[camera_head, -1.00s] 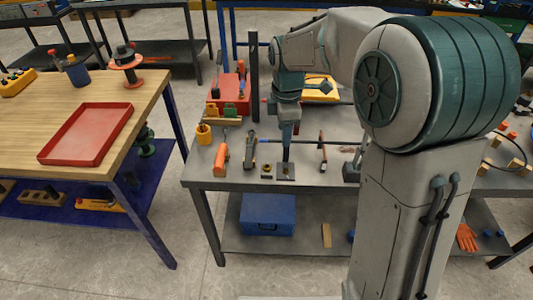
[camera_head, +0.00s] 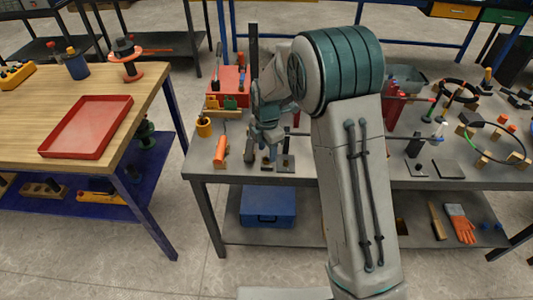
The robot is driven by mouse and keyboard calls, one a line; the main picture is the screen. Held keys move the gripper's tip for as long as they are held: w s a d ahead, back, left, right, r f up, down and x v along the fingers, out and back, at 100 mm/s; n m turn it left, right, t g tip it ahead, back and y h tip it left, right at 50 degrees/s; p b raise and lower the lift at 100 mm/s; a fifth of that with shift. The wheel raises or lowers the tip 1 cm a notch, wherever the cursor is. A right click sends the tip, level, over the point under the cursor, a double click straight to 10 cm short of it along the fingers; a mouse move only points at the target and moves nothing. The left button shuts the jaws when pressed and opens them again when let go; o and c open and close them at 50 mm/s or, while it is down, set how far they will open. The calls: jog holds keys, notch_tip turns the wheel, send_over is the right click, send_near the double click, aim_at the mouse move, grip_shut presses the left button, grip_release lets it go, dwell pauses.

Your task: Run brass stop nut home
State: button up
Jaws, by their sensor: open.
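My gripper (camera_head: 271,156) is at the left part of the grey workbench (camera_head: 308,172), pointing down, open, its fingers small and partly lost against dark items. A thin horizontal rod runs behind my arm; its right end (camera_head: 437,138) shows by an upright dark stand (camera_head: 413,146). Small dark blocks (camera_head: 286,164) stand at the bench's front edge, close beside the gripper. I cannot make out the brass stop nut for certain, nor whether the gripper touches anything. My forearm hides the middle of the bench and most of the rod.
An orange-handled tool (camera_head: 221,149) and a yellow cup (camera_head: 204,127) lie left of the gripper. A red box (camera_head: 228,82) stands behind. Right of my arm are a dark flat plate (camera_head: 445,168) and rings with wooden blocks. A wooden table with a red tray (camera_head: 87,127) is at left.

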aim_at(267, 160)
jog(key=shift+f, duration=1.4)
jog(key=c, duration=1)
jog(key=shift+m, duration=0.4)
